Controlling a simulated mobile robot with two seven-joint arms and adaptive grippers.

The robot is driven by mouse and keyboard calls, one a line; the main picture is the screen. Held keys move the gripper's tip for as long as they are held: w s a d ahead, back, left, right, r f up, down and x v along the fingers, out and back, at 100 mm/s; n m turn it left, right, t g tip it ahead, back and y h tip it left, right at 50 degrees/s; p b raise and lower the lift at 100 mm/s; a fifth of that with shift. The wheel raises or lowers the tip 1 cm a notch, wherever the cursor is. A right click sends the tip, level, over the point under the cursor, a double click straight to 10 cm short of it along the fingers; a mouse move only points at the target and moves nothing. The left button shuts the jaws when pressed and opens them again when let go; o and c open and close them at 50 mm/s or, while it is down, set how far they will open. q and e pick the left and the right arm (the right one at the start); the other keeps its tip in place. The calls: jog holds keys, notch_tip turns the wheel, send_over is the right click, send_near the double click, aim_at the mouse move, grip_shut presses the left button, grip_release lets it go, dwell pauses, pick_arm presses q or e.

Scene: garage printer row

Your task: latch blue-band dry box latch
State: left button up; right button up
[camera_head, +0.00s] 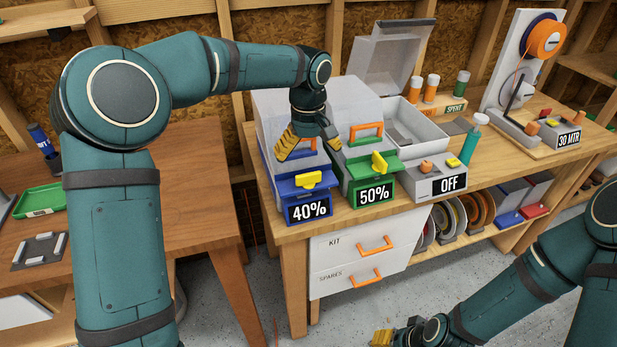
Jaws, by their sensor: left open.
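The blue-band dry box (292,196) stands at the left end of the wooden bench and has a "40%" label. Its translucent lid looks down. Its yellow latch (314,180) is on the front of the blue band; I cannot tell whether it is fastened. An orange handle shows behind the latch, partly covered by my gripper. My left gripper (308,146) is open, pointing down just above and behind the latch, with its yellow fingers apart.
A green-band dry box (366,191) marked "50%" stands close on the right. Beyond it are a grey open-lidded box (417,131) marked "OFF", small bottles (432,86) and a spool stand (515,70). Drawers (345,249) are below. A second table (150,215) is at left.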

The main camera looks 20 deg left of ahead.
aim_at(308, 174)
pick_arm(q)
notch_tip(308, 174, down, 7)
jog(key=shift+r+b, duration=0.1)
jog(key=shift+b, duration=0.5)
jog(key=c, duration=1.2)
